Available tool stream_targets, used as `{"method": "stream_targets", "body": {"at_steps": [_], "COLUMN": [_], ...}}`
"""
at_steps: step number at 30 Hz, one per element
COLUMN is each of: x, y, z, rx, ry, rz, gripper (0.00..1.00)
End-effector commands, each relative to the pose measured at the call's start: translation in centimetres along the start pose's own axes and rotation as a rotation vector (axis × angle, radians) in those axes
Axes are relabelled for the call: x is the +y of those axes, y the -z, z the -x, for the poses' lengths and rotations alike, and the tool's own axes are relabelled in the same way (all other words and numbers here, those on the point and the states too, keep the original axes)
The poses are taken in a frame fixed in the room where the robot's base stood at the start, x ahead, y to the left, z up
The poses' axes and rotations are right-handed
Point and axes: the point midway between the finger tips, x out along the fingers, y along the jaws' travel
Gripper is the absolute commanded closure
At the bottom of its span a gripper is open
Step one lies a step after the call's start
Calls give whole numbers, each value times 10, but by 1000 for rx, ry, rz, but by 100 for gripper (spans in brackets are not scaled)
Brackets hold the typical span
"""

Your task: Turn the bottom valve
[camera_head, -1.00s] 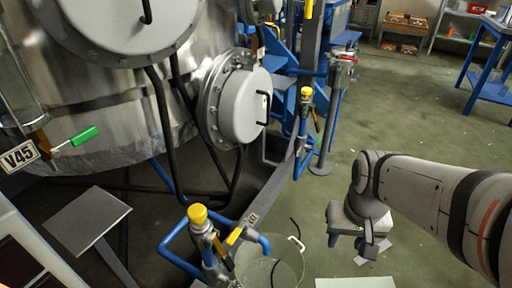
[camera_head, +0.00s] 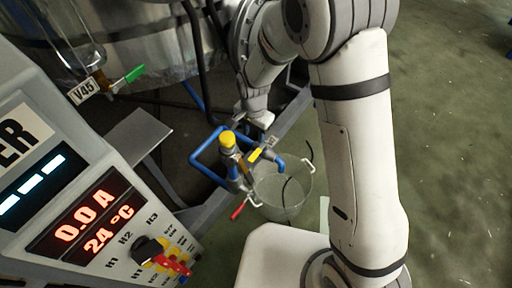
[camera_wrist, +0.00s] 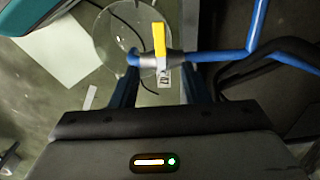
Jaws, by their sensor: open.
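A valve with a yellow lever (camera_head: 254,155) sits on a blue pipe (camera_head: 208,160) low beside the tank. In the wrist view the yellow lever (camera_wrist: 159,40) stands up from a metal valve body (camera_wrist: 165,62), with a small tag hanging below. My gripper (camera_wrist: 160,88) is open, with its two dark fingers to the left and right below the valve body. The lever lines up with the gap, and nothing is held. In the head view my gripper (camera_head: 262,118) is just above and behind the valve; its fingertips are hard to make out.
A clear bucket (camera_head: 283,192) stands on the floor beneath the valve. A yellow-capped fitting (camera_head: 227,140) and a red handle (camera_head: 238,211) are close by. The control panel (camera_head: 100,215) is at left, and a green-handled valve marked V45 (camera_head: 134,74) is behind it.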

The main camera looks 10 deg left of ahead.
Motion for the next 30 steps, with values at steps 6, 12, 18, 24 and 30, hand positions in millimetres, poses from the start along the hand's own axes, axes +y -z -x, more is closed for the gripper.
{"method": "stream_targets", "body": {"at_steps": [6,12,18,24,30], "x": [1,1,1,1,1], "y": [0,0,0,1,1], "z": [-36,-77,-107,-118,-118], "rx": [-2,-2,-1,-1,0], "ry": [-3,-3,-2,-1,-1], "rz": [-2,-2,-2,-3,-3], "gripper": [58,58,58,58,58]}}
